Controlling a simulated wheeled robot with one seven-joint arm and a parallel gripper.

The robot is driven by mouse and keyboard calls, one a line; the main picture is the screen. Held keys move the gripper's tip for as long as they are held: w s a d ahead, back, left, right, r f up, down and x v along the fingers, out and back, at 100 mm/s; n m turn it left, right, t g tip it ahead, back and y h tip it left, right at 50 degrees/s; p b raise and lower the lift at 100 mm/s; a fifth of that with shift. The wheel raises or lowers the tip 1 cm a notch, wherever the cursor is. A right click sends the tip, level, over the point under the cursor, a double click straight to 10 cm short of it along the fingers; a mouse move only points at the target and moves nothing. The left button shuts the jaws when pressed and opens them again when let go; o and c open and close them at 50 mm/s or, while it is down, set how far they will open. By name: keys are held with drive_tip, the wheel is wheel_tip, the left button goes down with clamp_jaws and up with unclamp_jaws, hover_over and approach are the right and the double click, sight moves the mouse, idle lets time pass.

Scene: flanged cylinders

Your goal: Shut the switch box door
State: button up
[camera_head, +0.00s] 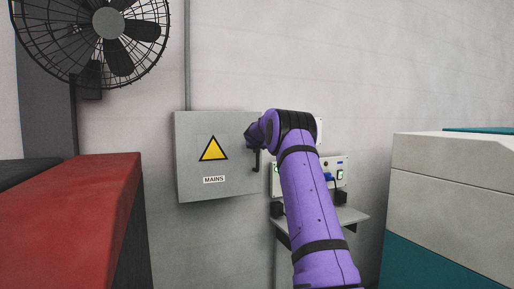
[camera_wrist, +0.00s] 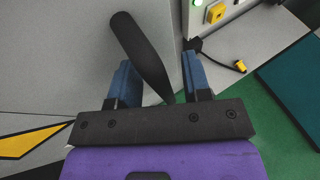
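The grey switch box door (camera_head: 190,170) has a yellow warning triangle and a MAINS label. It is on the wall left of my arm in the head view. A black handle (camera_head: 257,160) shows near its right edge, and it looms large in the wrist view (camera_wrist: 140,48). My gripper (camera_wrist: 160,70) has two blue fingers spread apart, with the handle's lower end between them and no clear contact. The head view hides the fingers behind my purple arm. How far the door stands from the box frame cannot be told.
A panel with a yellow button (camera_wrist: 216,12) and a yellow-ended plug (camera_wrist: 239,66) is right of the door. A small shelf (camera_head: 345,216) sits below it. A red-topped cabinet (camera_head: 85,200) is left, a grey-teal one (camera_head: 450,170) right. A fan (camera_head: 108,25) hangs above.

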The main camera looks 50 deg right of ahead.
drive_tip(key=shift+a, duration=0.1)
drive_tip(key=v, duration=1)
drive_tip(key=shift+s+a, duration=0.2)
drive_tip(key=shift+s, duration=0.05)
drive_tip(key=shift+r, duration=0.15)
drive_tip(key=s+a+r+m+y, duration=0.1)
drive_tip(key=s+a+m, duration=0.35)
drive_tip(key=a, duration=0.55)
drive_tip(key=s+a+r+m+y, duration=0.15)
drive_tip(key=s+a+m, duration=0.35)
drive_tip(key=a, duration=0.5)
drive_tip(key=s+a+r+m+y, duration=0.1)
drive_tip(key=s+a+m, duration=0.4)
drive_tip(key=a, duration=0.4)
drive_tip(key=s+a+f+m+g+y, duration=0.1)
drive_tip(key=s+a+f+m+y, duration=0.1)
drive_tip(key=s+a, duration=0.5)
drive_tip(key=s+a+f+m+g+y, duration=0.1)
drive_tip(key=s+a+f+m, duration=0.4)
drive_tip(key=s, duration=0.7)
drive_tip(key=s+a+f+m+g+y, duration=0.1)
drive_tip(key=s+a+f+m+y, duration=0.3)
drive_tip(key=s+a, duration=0.5)
wheel_tip(320, 180, down, 3)
drive_tip(key=shift+s+a+r, duration=0.15)
drive_tip(key=shift+s+a, duration=0.15)
drive_tip(key=shift+s, duration=0.4)
